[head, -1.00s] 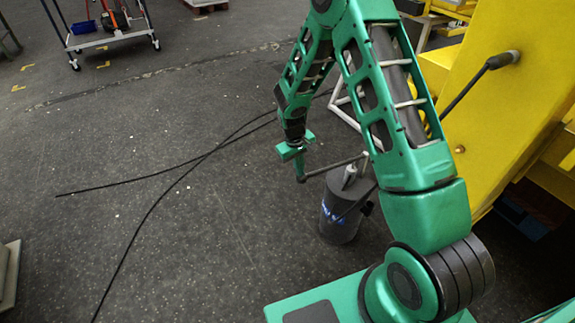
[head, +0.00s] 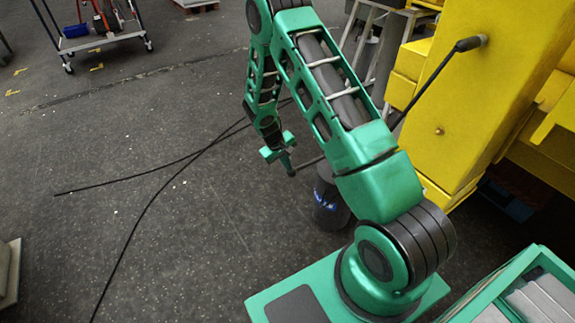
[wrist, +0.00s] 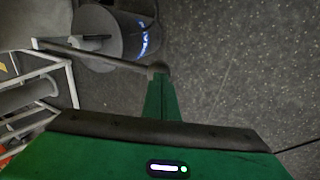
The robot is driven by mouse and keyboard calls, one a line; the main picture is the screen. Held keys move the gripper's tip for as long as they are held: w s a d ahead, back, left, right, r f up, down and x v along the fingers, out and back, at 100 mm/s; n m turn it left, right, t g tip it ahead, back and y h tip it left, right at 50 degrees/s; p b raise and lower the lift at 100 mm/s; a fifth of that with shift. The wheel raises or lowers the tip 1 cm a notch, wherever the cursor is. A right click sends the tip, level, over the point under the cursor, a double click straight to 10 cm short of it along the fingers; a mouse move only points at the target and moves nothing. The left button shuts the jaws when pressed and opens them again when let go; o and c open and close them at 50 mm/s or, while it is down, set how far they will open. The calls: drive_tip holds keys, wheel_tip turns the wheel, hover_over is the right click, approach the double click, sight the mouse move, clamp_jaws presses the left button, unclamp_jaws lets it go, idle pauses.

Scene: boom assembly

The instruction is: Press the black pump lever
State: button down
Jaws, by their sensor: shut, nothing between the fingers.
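The black pump lever (wrist: 105,57) is a thin dark bar with a round knob at its end. In the wrist view it runs from the grey pump (wrist: 105,40) at upper left to the tip of my gripper (wrist: 161,76). In the head view my gripper (head: 288,165) points down at the lever's knob end (head: 292,173). The fingers are shut with nothing between them. The tip is at or against the knob; firm contact cannot be told. The dark pump cylinder (head: 328,205) stands on the floor, partly hidden by my arm.
A yellow machine (head: 480,95) with a black rod stands right of my arm. A grey metal frame (wrist: 45,75) is beside the pump. Black cables (head: 150,205) lie on the floor at left. A cart (head: 100,35) is farther back. Open floor lies left of the pump.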

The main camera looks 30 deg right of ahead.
drive_tip(key=v, duration=1.4)
drive_tip(key=shift+w+d, duration=0.25)
drive_tip(key=shift+d, duration=0.1)
drive_tip(key=shift+r, duration=0.15)
drive_tip(key=s+d+r+m+y, duration=0.15)
drive_tip(key=s+d+r, duration=0.25)
drive_tip(key=s+r, duration=0.4)
drive_tip(key=s+d+r+m, duration=0.2)
drive_tip(key=s+d+r, duration=0.2)
drive_tip(key=s+r, duration=0.35)
drive_tip(key=s+r+m+y, duration=0.1)
drive_tip(key=s+r+m, duration=0.1)
drive_tip(key=s, duration=0.8)
drive_tip(key=s+a+r+m+y, duration=0.1)
drive_tip(key=s+r, duration=0.4)
drive_tip(key=s, duration=0.6)
drive_tip(key=shift+a+m+g, duration=0.2)
drive_tip(key=shift+m+g, duration=0.1)
drive_tip(key=shift+m, duration=0.05)
